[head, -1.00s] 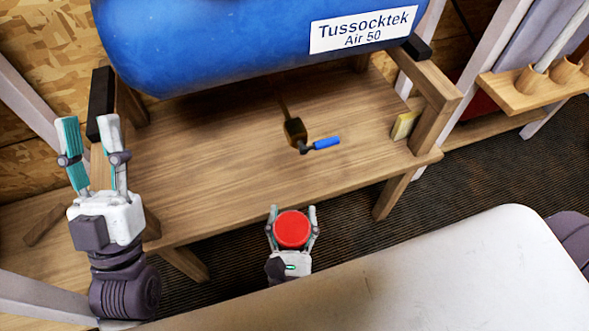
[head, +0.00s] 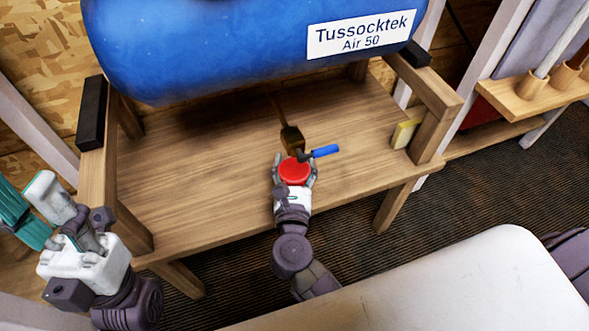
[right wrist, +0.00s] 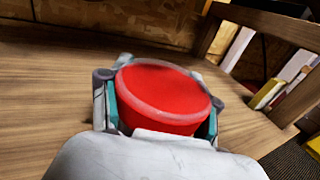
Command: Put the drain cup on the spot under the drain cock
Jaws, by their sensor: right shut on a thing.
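The red drain cup (head: 294,171) is between the fingers of my right gripper (head: 295,162), which is shut on it. It also fills the middle of the right wrist view (right wrist: 165,92), with a finger on each side. The brass drain cock (head: 292,138) with its blue handle (head: 325,151) hangs under the blue tank. In the head view the cup is just in front of and below the cock. I cannot tell how high it is above the shelf. No marked spot can be made out. My left gripper (head: 24,192) is open and empty at the far left.
The blue tank (head: 200,45) overhangs the wooden shelf (head: 190,190), which is bare around the cup. A wooden post (head: 432,125) and a yellow block (head: 404,134) stand at its right end. A white surface (head: 450,290) lies in front.

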